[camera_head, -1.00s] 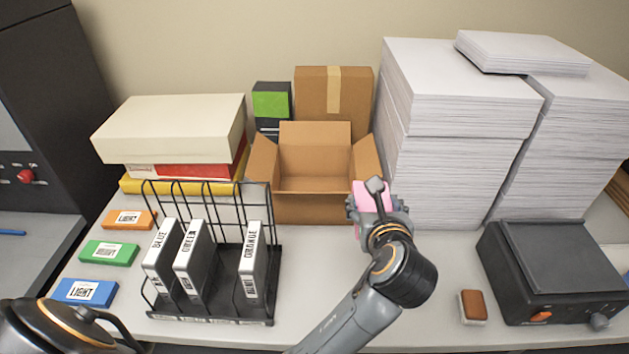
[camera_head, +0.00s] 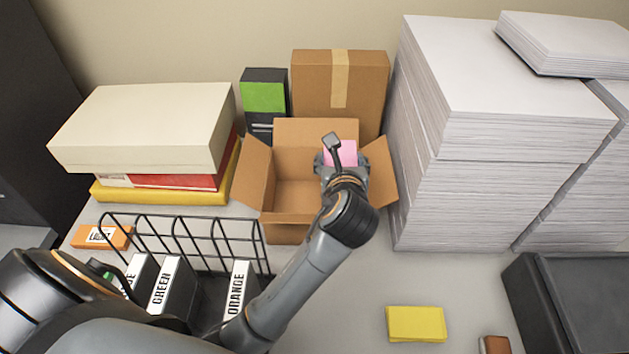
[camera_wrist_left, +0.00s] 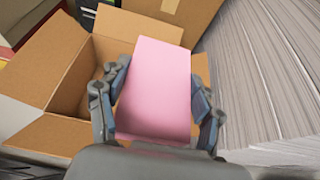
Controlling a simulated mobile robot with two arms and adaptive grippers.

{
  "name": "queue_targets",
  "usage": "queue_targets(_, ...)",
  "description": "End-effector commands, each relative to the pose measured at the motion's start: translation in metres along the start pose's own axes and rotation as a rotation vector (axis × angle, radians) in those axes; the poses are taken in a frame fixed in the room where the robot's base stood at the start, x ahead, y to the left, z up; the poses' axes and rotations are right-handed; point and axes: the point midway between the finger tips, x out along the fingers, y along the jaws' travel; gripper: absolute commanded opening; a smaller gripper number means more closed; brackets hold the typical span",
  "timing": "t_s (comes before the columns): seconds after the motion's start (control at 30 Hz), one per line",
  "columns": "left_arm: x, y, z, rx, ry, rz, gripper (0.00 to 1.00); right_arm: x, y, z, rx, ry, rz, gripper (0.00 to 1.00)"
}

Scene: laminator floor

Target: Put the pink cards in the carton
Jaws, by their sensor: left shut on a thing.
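The open brown carton (camera_head: 285,230) stands behind the wire rack with its flaps spread. My left gripper (camera_head: 340,163) is shut on the pink cards (camera_head: 341,152), at the right side of the carton's opening. The left wrist view shows the pink cards (camera_wrist_left: 153,92) as one block between the two fingers, with the carton (camera_wrist_left: 45,135) behind and to the left. The carton's inside that shows looks empty; its right part is hidden by the gripper and cards. My right gripper is not in view.
A tall paper stack (camera_head: 455,190) stands close on the carton's right, and a closed box (camera_head: 365,85) behind it. The wire rack (camera_head: 150,228) with labelled holders is in front left. A yellow pack (camera_head: 416,323) lies on the table at front right.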

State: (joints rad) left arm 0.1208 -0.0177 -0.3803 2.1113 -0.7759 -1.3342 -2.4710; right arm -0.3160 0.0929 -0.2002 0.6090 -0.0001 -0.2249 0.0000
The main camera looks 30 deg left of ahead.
Motion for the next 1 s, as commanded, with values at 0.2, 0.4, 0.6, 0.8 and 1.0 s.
queue_targets(0.2, 0.035, 0.035, -0.026, 0.003, 0.002, 0.002, 0.24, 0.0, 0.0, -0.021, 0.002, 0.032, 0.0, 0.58)
queue_targets(0.4, 0.05, 0.047, -0.038, 0.0, -0.002, -0.001, 0.24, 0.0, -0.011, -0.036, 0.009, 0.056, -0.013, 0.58)
queue_targets(0.6, 0.062, 0.055, -0.057, -0.001, 0.004, 0.0, 0.24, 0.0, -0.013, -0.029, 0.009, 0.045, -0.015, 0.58)
queue_targets(0.8, 0.07, 0.055, -0.075, 0.0, -0.001, -0.001, 0.24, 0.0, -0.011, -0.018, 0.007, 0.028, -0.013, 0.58)
queue_targets(1.0, 0.07, 0.054, -0.075, -0.001, -0.003, -0.001, 0.24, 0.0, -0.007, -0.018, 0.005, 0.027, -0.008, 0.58)
